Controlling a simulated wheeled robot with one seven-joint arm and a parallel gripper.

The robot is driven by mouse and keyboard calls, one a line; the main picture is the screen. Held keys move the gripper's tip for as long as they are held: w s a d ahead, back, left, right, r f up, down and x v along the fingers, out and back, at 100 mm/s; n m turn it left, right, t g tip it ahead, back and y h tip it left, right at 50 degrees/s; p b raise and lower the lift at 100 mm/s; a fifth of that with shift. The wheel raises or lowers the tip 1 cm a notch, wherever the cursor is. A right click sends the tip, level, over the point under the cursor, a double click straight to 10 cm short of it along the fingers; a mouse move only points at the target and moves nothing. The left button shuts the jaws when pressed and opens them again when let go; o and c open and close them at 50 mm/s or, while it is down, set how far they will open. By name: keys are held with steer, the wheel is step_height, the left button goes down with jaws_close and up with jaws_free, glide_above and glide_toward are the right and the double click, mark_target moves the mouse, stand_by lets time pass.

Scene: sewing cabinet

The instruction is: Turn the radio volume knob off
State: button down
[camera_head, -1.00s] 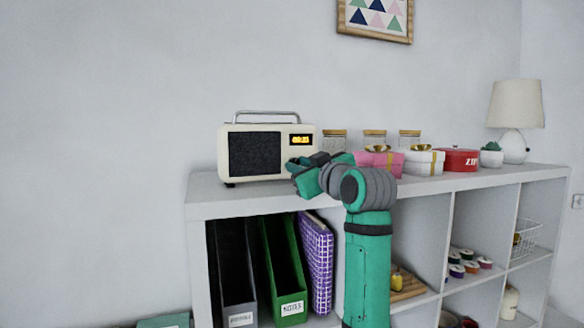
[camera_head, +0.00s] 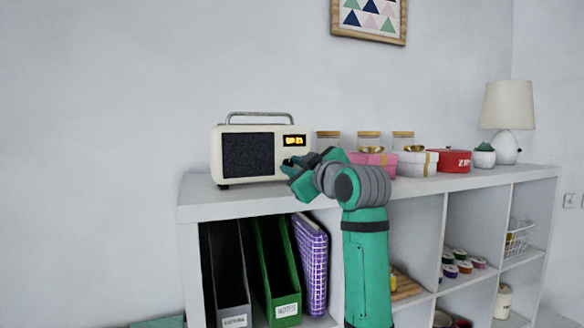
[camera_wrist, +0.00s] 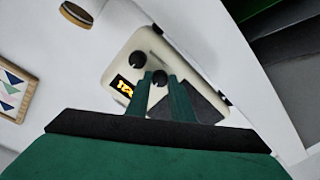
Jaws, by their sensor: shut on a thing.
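The cream radio (camera_head: 248,156) stands on top of the white shelf, with a dark speaker front, a metal handle and a lit yellow display (camera_head: 294,141). My gripper (camera_head: 287,165) is at the radio's right front, below the display. In the wrist view, the radio's front shows tilted, with two dark round knobs. My gripper's green fingers (camera_wrist: 164,76) are shut on the sides of one dark knob (camera_wrist: 160,79), beside the display. The head view hides the knobs behind my gripper.
Jars (camera_head: 368,141), a pink gift box (camera_head: 374,160), a white gift box (camera_head: 412,170) and a red tin (camera_head: 452,161) stand right of the radio. A lamp (camera_head: 507,110) is at the far right. The shelf top (camera_head: 232,203) is clear in front of the radio.

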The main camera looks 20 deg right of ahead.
steer(key=c, duration=1.5)
jaws_free()
steer(key=shift+w+a+f, duration=0.1)
steer(key=shift+a+f, duration=0.05)
steer(key=shift+c, duration=0.2)
steer(key=shift+a, duration=0.15)
steer(key=shift+s+d, duration=0.25)
steer(key=shift+d, duration=0.3)
steer(key=s, duration=1)
steer(key=shift+s+d, duration=0.25)
steer(key=shift+d, duration=0.2)
steer(key=shift+w, duration=0.1)
